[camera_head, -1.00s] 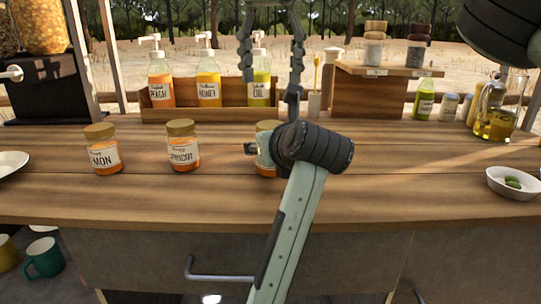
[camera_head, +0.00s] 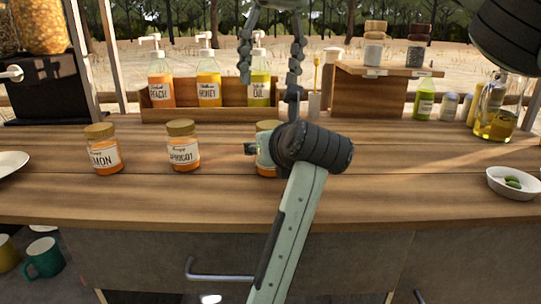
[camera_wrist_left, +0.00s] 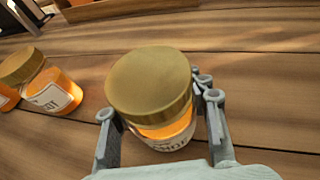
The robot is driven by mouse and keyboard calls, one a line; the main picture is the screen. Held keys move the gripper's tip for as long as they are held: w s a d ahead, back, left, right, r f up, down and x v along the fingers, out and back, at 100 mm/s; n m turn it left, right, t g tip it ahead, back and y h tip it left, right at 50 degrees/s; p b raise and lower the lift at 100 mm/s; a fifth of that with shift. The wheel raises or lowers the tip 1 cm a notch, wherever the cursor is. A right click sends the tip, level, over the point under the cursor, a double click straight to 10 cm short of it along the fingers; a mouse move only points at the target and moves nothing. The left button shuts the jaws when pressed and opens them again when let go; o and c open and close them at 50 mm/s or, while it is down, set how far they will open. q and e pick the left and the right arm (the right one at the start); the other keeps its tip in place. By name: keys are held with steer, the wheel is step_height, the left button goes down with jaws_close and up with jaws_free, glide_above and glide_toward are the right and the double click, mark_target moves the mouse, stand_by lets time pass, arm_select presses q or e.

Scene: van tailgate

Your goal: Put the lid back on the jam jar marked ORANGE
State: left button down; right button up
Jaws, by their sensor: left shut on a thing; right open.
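A jar with a gold lid (camera_head: 268,126) and orange contents stands on the counter behind my left wrist in the head view. It fills the middle of the left wrist view (camera_wrist_left: 152,88), where the lid sits on top of it. My right gripper (camera_head: 270,88) is open and empty, pointing down above and beyond the jar.
A LEMON jar (camera_head: 103,150) and an APRICOT jar (camera_head: 183,147), both lidded, stand to the left. A wooden bottle rack (camera_head: 212,113) is behind. A white bowl (camera_head: 512,184) and an oil jug (camera_head: 495,122) are at right. The counter between is clear.

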steer(key=n, duration=0.5)
steer(key=shift+w+y, duration=0.1)
steer(key=shift+y, duration=0.3)
steer(key=n, duration=0.5)
steer(key=shift+y, duration=0.3)
steer(key=n, duration=0.5)
steer(key=shift+r+g+y, duration=0.1)
steer(key=shift+g+y, duration=0.2)
steer(key=shift+y, duration=0.1)
steer(key=n, duration=0.5)
steer(key=shift+w+r+y, duration=0.1)
steer(key=shift+y, duration=0.3)
steer(key=n, duration=1)
steer(key=shift+a+h, duration=0.1)
steer(key=shift+h, duration=0.3)
steer(key=n+h, duration=0.1)
steer(key=n, duration=0.2)
steer(key=shift+s+n+h, duration=0.25)
steer(key=shift+n+h, duration=0.05)
steer(key=shift+h, duration=0.1)
steer(key=shift+s+n+t+h, duration=0.1)
steer(key=shift+n+t+h, duration=0.4)
steer(key=shift+n+h, duration=0.55)
